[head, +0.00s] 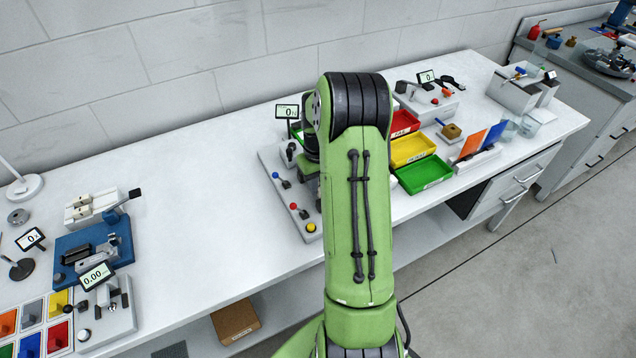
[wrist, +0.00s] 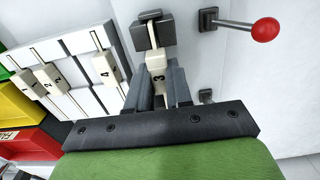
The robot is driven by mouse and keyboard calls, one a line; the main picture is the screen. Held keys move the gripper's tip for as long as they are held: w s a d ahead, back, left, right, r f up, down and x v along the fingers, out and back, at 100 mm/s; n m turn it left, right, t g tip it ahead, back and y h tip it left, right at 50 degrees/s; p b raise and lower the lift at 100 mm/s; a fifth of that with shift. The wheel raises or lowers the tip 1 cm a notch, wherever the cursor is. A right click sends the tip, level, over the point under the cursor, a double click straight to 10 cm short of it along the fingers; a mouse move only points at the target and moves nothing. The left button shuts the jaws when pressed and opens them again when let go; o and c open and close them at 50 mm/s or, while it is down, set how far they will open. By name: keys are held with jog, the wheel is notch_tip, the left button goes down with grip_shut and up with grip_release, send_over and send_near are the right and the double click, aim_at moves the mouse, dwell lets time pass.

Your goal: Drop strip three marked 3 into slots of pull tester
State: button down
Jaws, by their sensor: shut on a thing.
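In the wrist view my gripper (wrist: 161,90) is shut on strip three (wrist: 157,68), a pale strip whose tab shows a black 3. The strip's far end reaches the dark jaw blocks (wrist: 140,36) of the pull tester. I cannot tell whether it sits in the slots or only lies over them. The tester's lever ends in a red knob (wrist: 265,30) at the right. My arm hides the gripper and strip there.
A white grooved rack (wrist: 78,60) with strips marked 1, 2 and 4 lies left of the strip in the wrist view. The bench left of my arm has clear space.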

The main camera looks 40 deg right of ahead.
jog(key=c, duration=0.9)
grip_release()
jog(key=shift+c, duration=0.2)
notch_tip(320, 180, up, 16)
jog(key=p, duration=0.3)
jog(key=shift+f, duration=0.1)
